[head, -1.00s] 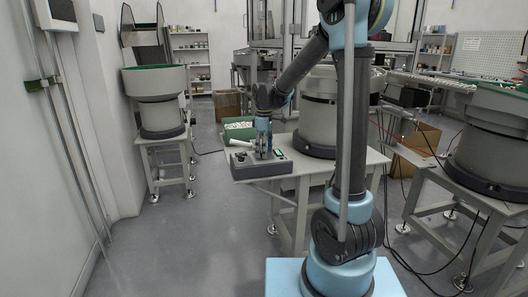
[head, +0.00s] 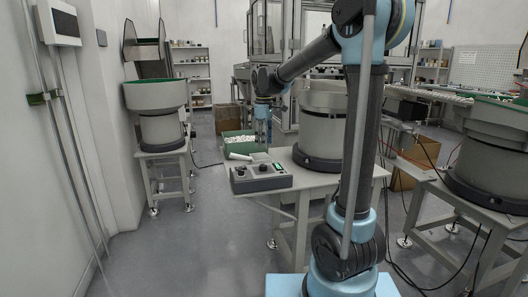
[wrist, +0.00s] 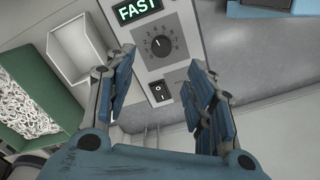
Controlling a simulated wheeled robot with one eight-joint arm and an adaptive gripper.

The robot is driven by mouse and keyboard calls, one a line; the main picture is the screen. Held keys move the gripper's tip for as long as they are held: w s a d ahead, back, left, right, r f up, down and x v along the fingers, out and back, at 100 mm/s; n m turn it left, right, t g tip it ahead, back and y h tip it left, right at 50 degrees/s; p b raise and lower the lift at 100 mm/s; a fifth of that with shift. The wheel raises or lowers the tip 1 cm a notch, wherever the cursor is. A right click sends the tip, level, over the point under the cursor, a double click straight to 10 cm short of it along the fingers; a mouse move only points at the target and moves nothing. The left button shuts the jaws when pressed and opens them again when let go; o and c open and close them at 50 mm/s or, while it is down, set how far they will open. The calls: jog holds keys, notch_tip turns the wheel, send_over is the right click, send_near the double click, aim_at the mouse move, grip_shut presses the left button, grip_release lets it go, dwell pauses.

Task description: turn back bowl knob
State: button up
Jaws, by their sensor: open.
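The grey control box (head: 262,183) sits on the table's near left corner. In the wrist view its pale panel (wrist: 182,62) carries a round dark knob (wrist: 159,45) with a numbered scale; its pointer tilts up and slightly left. A green lit display (wrist: 138,10) above it reads FAST, and a black rocker switch (wrist: 160,92) lies below it. My gripper (wrist: 161,62) is open and empty, with its fingers either side of the panel in the picture. In the head view my gripper (head: 263,140) hangs above and behind the box, clear of it.
A green bin (head: 231,152) holding white rings stands behind the box. A white open tray (wrist: 80,48) shows beside the panel in the wrist view. A large bowl feeder (head: 322,130) stands to the right on the table. Floor at the left is open.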

jog(key=shift+r, duration=0.65)
notch_tip(320, 180, up, 5)
jog(key=m, duration=0.7)
send_over(263, 165)
notch_tip(263, 165, down, 17)
jog(key=shift+d+r, duration=0.1)
jog(key=c, duration=1.1)
